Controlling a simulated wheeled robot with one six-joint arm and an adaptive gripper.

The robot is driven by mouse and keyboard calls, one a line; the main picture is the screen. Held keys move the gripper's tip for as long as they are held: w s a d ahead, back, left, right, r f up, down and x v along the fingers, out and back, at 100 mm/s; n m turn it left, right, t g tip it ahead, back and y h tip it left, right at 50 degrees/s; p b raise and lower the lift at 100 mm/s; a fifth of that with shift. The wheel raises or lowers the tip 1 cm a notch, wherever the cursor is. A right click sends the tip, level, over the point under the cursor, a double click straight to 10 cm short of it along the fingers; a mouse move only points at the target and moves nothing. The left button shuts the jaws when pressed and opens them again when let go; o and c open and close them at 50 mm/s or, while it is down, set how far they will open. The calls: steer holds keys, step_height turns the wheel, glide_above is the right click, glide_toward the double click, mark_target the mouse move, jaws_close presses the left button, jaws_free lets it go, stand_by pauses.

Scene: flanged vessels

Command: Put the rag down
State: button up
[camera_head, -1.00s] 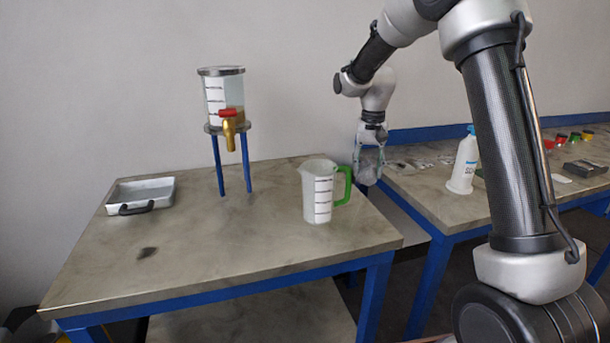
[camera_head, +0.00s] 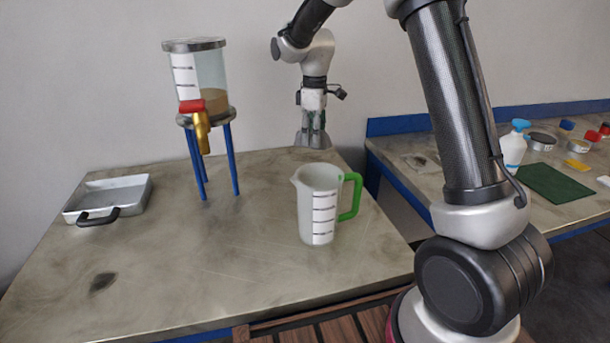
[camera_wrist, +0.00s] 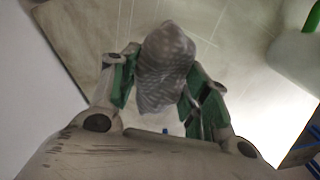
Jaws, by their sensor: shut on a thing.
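The rag (camera_wrist: 165,62) is a grey, patterned, crumpled cloth between the green-padded fingers of my gripper (camera_wrist: 163,82) in the wrist view. The gripper is shut on it. In the head view my gripper (camera_head: 312,130) points down over the back edge of the main table (camera_head: 200,265), behind the jug. Something grey shows at the fingertips there, too small to make out well. Whether the rag touches the table I cannot tell.
A white jug with green handle (camera_head: 320,205) stands in front of the gripper. A tapped vessel (camera_head: 198,85) on blue legs and a metal tray (camera_head: 108,197) are to the left. A dark smudge (camera_head: 103,282) marks the front left. The right table holds a spray bottle (camera_head: 513,150).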

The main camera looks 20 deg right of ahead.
steer(key=a+n, duration=0.1)
steer(key=n, duration=0.1)
steer(key=a+n, duration=0.1)
steer(key=n, duration=0.2)
steer(key=shift+a+n, duration=0.1)
steer(key=shift+n, duration=0.2)
steer(key=shift+s+f+n, duration=0.1)
steer(key=shift+f+n, duration=0.2)
steer(key=shift+f, duration=0.05)
step_height(320, 180, down, 9)
steer(key=shift+f, duration=0.15)
steer(key=shift+f, duration=0.15)
steer(key=o, duration=1.1)
